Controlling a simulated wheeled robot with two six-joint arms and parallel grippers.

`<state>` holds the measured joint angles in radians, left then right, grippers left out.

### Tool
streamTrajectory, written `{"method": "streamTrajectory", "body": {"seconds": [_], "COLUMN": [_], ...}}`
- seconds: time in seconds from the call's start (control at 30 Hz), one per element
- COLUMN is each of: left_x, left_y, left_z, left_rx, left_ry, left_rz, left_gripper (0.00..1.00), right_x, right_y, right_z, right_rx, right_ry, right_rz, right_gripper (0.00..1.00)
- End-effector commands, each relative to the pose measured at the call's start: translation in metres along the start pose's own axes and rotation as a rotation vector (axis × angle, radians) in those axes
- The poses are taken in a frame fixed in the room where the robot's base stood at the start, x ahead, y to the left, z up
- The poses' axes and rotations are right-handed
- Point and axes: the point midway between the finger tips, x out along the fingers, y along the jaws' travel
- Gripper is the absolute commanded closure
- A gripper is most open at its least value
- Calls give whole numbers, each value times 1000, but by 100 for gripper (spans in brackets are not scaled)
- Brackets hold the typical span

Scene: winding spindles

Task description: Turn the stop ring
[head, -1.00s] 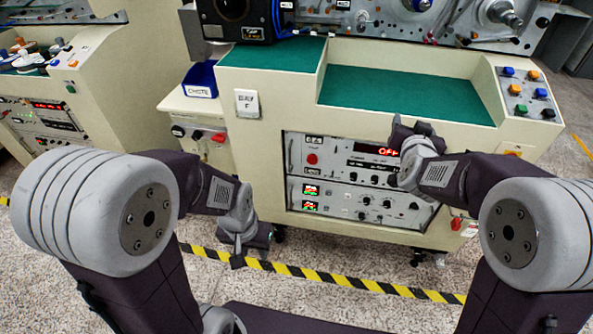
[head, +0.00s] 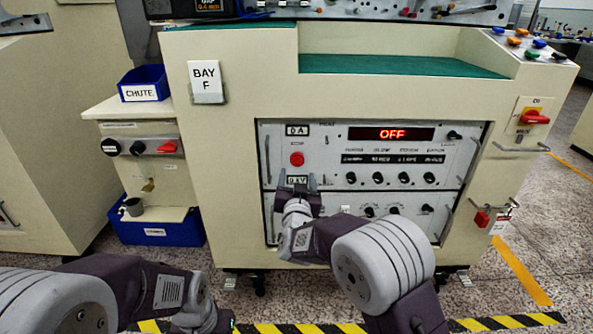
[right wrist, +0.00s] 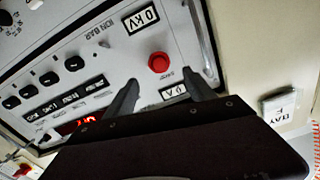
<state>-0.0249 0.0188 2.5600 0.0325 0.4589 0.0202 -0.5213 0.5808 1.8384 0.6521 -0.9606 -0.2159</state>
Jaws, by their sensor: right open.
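A round red stop button (head: 297,159) sits on the upper grey panel of the cabinet, left of the lit red OFF display (head: 391,134). A separate ring around it is too small to make out. My right gripper (head: 297,177) is open, just below the button in the head view, its fingers pointing at the panel. In the right wrist view the red button (right wrist: 158,62) shows between and just past the open fingertips (right wrist: 160,77); I see no contact. My left gripper (head: 226,322) is low at the bottom edge, mostly cut off, and its jaws cannot be made out.
The panel carries several black knobs (head: 404,178) and metal handles. A red rotary switch (head: 535,118) and a small red block (head: 482,219) are at the right.

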Motion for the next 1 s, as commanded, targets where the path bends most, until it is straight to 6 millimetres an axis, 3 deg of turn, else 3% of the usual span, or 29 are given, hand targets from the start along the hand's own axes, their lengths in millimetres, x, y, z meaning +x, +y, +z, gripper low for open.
{"method": "streamTrajectory", "body": {"seconds": [0.13,0.23,0.27,0.43,0.83,0.87,1.0], "left_x": [-34,-31,-21,-10,-8,-8,-8], "left_y": [1,1,0,0,0,0,0], "left_z": [-4,-3,-2,-1,-1,-1,-1], "left_rx": [0,0,0,0,0,0,0], "left_ry": [0,0,1,-1,0,0,0], "left_rz": [0,0,0,0,0,0,0], "left_gripper": [64,64,64,64,64,64,64], "right_x": [22,46,52,77,88,88,88], "right_y": [0,1,2,2,1,1,1], "right_z": [-10,-4,2,2,-1,-1,-1], "right_rx": [-3,0,1,1,0,0,0], "right_ry": [-3,1,2,1,-1,-1,-1], "right_rz": [4,3,3,2,0,0,1], "right_gripper": [37,37,37,37,37,43,82]}}
